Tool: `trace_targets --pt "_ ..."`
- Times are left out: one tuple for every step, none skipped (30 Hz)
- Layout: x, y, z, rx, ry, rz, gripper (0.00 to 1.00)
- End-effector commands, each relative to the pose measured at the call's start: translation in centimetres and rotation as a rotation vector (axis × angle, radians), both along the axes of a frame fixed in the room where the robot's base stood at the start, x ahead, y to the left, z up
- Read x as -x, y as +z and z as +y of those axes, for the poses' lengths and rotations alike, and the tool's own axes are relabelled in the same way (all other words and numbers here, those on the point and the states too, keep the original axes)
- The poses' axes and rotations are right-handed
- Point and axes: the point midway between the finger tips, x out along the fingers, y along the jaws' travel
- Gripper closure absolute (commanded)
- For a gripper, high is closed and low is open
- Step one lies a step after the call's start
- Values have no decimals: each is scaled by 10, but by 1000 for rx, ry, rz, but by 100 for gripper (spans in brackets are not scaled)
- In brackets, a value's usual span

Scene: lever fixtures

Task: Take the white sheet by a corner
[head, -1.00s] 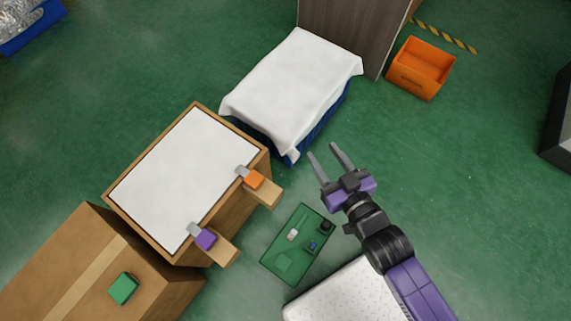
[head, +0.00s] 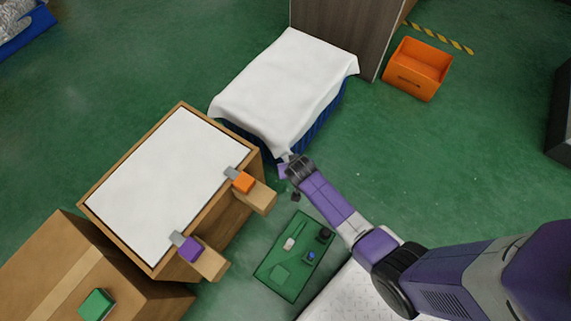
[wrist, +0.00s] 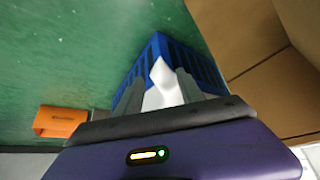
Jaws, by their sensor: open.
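The white sheet (head: 285,80) lies draped over a blue crate (head: 322,122), with its corners hanging over the sides. In the wrist view, a hanging corner of the white sheet (wrist: 161,74) shows between the two grey fingers of my gripper (wrist: 158,80). The fingers stand apart, and I cannot tell whether either touches the cloth. The blue crate (wrist: 203,64) is just beyond the fingers. In the head view, my gripper (head: 287,172) is at the sheet's near corner, and my own wrist hides most of the fingers.
Left of the crate stands a wooden box with a white top (head: 165,185) and an orange clamp (head: 243,182) and a purple clamp (head: 189,249) on its edge. A green tray (head: 275,262) lies nearby. An orange bin (head: 417,70) stands at upper right.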

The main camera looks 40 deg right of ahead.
Motion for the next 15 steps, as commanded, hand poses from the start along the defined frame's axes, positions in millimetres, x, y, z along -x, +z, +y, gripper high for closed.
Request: trace_targets --pt "-1 -5 -1 -1 -2 -2 55" --pt "-2 -7 -1 -1 -2 -2 55" --pt "-4 -11 -2 0 -1 -3 55" --pt "-5 -14 -3 0 -1 -3 55" --pt "-6 -17 -4 0 -1 -4 55" --pt "-9 -22 -6 -1 -1 -4 55" --pt "-10 -25 -7 0 -1 -5 55" --pt "-12 -29 -8 0 -2 -5 55" --pt "-14 -33 -9 0 -2 -5 55" --pt "-15 -36 -10 0 -1 -5 55" --pt "-17 -39 -11 0 -1 -5 55" --pt "-19 -44 -13 0 0 -5 55" --pt "-21 -47 -14 0 0 -5 55" --pt "-22 -50 -15 0 0 -5 55" --pt "-24 -54 -16 0 0 -5 55"
